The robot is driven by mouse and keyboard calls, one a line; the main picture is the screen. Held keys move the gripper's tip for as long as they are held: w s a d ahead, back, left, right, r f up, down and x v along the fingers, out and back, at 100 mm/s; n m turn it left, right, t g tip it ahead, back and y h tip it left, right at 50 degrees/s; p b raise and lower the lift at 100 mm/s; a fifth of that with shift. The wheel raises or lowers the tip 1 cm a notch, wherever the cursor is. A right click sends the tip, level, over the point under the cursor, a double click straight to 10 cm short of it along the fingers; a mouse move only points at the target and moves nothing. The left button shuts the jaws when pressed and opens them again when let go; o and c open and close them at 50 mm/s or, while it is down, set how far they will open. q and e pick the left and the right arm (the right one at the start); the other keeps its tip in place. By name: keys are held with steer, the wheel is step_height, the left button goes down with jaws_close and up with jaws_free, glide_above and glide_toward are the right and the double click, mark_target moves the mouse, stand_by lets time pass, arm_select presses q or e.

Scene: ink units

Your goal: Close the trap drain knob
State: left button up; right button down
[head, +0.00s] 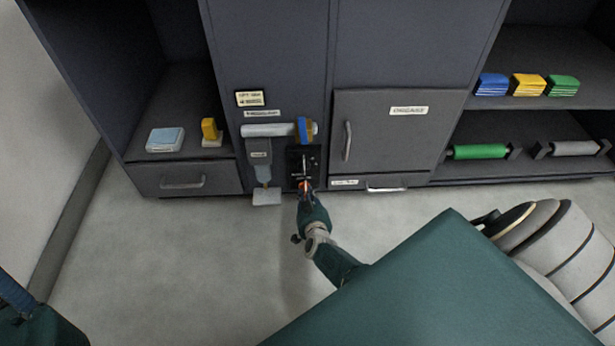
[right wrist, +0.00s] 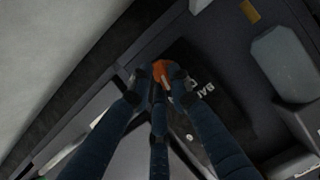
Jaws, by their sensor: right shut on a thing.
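The trap drain knob (right wrist: 159,70) is orange and sits low on a black panel (head: 296,158) with white lettering on the cabinet front. In the head view only a small bit of the knob (head: 304,185) shows at the fingertips. My right gripper (right wrist: 160,76) is shut on the knob, with its fingers around it in the right wrist view. In the head view my right gripper (head: 306,189) reaches up to the panel's lower edge. The knob's exact turn angle is hard to tell. My left gripper is out of view; only part of my left arm shows at the lower left.
Left of the panel are a grey cylinder (head: 268,130) with a blue band, a clear trap vessel (head: 262,172) and a small pale tray (head: 267,198). A cabinet door (head: 385,135) with a handle is to the right. The floor (head: 180,255) in front is clear.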

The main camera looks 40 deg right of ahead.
steer(key=shift+a+n+g+h+p, duration=0.15)
steer(key=shift+n+g+h+p, duration=0.3)
steer(key=shift+n, duration=0.35)
steer(key=shift+r, duration=0.1)
steer(key=c, duration=1.6)
jaws_free()
steer(key=shift+w, duration=0.1)
